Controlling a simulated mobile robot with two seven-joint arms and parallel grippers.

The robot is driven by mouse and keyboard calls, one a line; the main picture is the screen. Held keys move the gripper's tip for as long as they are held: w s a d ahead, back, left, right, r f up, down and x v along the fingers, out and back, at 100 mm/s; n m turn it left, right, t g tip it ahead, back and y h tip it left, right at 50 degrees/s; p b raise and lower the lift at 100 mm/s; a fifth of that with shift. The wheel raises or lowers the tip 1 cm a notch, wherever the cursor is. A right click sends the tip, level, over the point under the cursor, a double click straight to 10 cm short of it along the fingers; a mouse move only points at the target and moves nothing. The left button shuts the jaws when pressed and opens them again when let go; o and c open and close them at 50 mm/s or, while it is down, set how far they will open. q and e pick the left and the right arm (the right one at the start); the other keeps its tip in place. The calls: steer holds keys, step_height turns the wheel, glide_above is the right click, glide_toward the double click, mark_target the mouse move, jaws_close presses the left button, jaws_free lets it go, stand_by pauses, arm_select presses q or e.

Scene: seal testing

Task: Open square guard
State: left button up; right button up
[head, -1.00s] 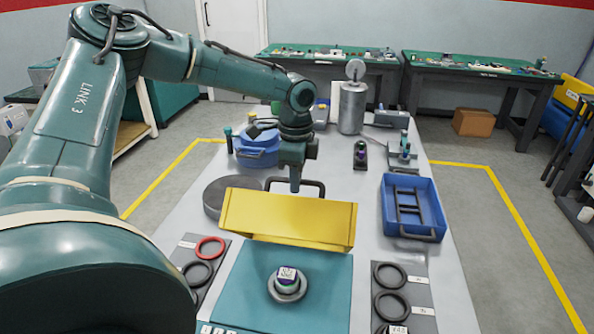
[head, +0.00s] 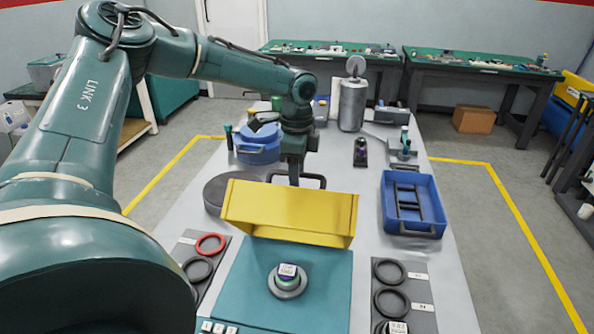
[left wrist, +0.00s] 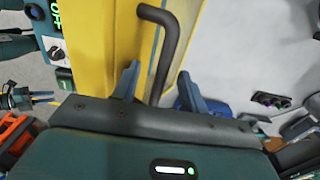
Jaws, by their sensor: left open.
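The yellow square guard (head: 287,208) stands tilted up at the back of the teal base plate (head: 330,285), with its hollow side partly facing me. A dark bar handle (head: 314,180) rises behind it. My left gripper (head: 294,178) is behind the guard's upper edge at the handle; its fingertips are partly hidden in the head view. In the left wrist view, the gripper (left wrist: 158,86) is open, with the dark handle (left wrist: 167,45) running between its fingers beside the yellow guard (left wrist: 105,45). I cannot tell whether a finger touches it. My right gripper is out of view.
A small round part (head: 288,278) sits on the teal plate. Seal rings lie on grey boards left (head: 200,270) and right (head: 390,302). A blue tray (head: 412,230) stands right, a blue pot (head: 258,150) back left and a metal cylinder (head: 352,108) at the back.

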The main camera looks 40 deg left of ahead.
arm_select(q)
steer(key=shift+r+p, duration=0.35)
steer(key=shift+r, duration=0.05)
step_height(320, 180, up, 6)
steer(key=shift+f+p, duration=0.2)
steer(key=shift+p, duration=0.4)
steer(key=shift+r, duration=0.3)
